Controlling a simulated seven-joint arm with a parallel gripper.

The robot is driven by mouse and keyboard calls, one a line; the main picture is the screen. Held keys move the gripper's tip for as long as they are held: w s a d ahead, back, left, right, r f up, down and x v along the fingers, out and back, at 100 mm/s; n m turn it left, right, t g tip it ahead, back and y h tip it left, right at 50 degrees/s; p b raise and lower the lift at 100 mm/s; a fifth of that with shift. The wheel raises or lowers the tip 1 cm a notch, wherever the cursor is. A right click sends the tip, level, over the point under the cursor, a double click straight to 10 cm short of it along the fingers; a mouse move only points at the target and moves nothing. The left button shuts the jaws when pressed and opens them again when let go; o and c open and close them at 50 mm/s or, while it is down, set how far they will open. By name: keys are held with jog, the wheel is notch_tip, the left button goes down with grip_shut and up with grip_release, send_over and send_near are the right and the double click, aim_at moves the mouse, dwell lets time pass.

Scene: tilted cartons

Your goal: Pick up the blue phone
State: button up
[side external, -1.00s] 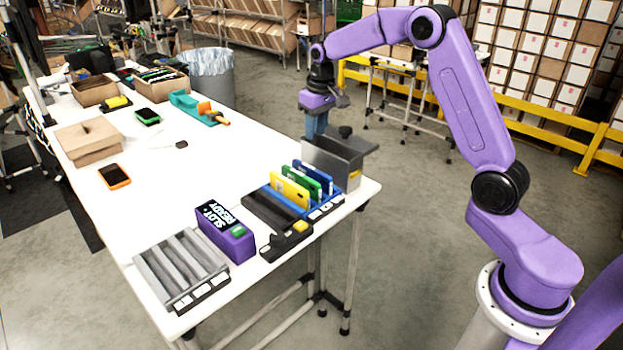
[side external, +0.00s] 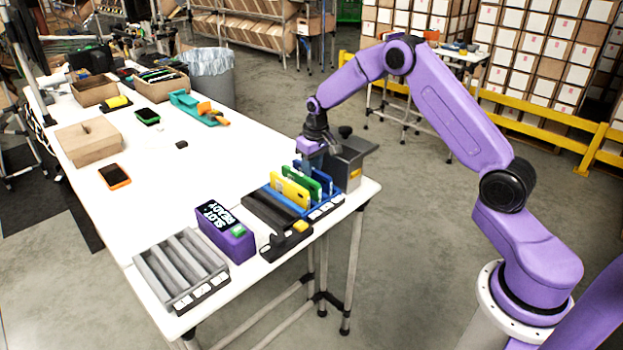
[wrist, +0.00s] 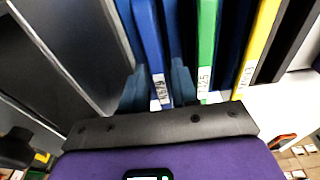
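The blue phone (side external: 322,180) stands on edge in a blue slotted rack (side external: 277,196), at the end beside the grey bin. In the wrist view the blue phone (wrist: 148,40) has a white label on its edge. My gripper (side external: 311,161) is low over that end of the rack, pointing down. In the wrist view its blue-grey fingers (wrist: 158,88) are apart, one on each side of the blue phone. I cannot see whether they touch it. The gripper hides part of the phone in the side view.
A green phone (side external: 301,178) and a yellow phone (side external: 289,190) stand in nearby slots. The grey bin (side external: 343,160) is close on the other side. A purple display box (side external: 226,233) and a grey empty rack (side external: 181,268) are nearer the front.

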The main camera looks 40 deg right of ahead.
jog(key=shift+f, duration=0.25)
grip_shut()
jog(key=shift+r, duration=0.1)
